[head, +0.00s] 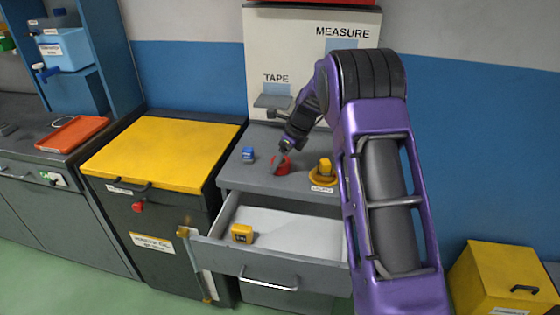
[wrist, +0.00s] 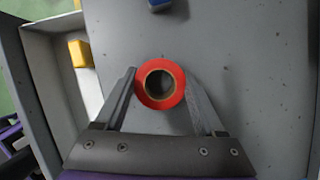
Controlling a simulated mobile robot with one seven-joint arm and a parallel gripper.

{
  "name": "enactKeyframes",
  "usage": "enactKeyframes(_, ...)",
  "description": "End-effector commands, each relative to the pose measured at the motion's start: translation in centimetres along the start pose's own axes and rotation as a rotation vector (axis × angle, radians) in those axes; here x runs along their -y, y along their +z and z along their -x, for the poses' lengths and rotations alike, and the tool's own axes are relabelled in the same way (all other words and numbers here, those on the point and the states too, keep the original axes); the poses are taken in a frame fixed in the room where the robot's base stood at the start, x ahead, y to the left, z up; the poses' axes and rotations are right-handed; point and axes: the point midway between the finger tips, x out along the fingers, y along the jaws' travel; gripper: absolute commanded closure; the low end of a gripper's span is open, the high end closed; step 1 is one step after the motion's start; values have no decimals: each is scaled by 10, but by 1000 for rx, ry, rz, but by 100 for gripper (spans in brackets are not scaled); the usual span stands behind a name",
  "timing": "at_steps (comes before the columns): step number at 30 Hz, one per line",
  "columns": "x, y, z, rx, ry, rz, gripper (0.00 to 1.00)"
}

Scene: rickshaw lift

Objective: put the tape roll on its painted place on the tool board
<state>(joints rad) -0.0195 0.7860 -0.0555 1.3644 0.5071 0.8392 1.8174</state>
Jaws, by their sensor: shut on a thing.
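The red tape roll (wrist: 144,93) lies flat on the grey cabinet top, or just above it; I cannot tell which. It also shows in the head view (head: 282,166). My gripper (wrist: 160,85) has one finger on each side of the roll and is shut on it; in the head view the gripper (head: 282,158) is partly hidden by its own wrist. The tool board (head: 285,55) stands upright behind the cabinet. It bears the word TAPE above a blue painted patch (head: 277,89) with a small grey shelf (head: 272,101) below it. Another blue patch (head: 341,44) sits under MEASURE.
A blue block (head: 248,154) stands left of the roll. A yellow object in a round yellow holder (head: 323,178) stands to its right. The drawer (head: 268,262) below is open, with a yellow tape measure (head: 242,233) inside. A yellow-topped cabinet (head: 160,150) stands left.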

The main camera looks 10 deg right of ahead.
Motion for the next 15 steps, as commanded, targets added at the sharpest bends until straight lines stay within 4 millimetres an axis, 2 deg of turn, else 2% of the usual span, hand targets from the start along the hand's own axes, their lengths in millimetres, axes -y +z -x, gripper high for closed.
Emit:
enactKeyframes(10, 0, -1, -3, 1, 0, 0, 84)
enactKeyframes(11, 0, -1, -3, 1, 0, 0, 25)
enactKeyframes(15, 0, -1, -2, 1, 0, 0, 0)
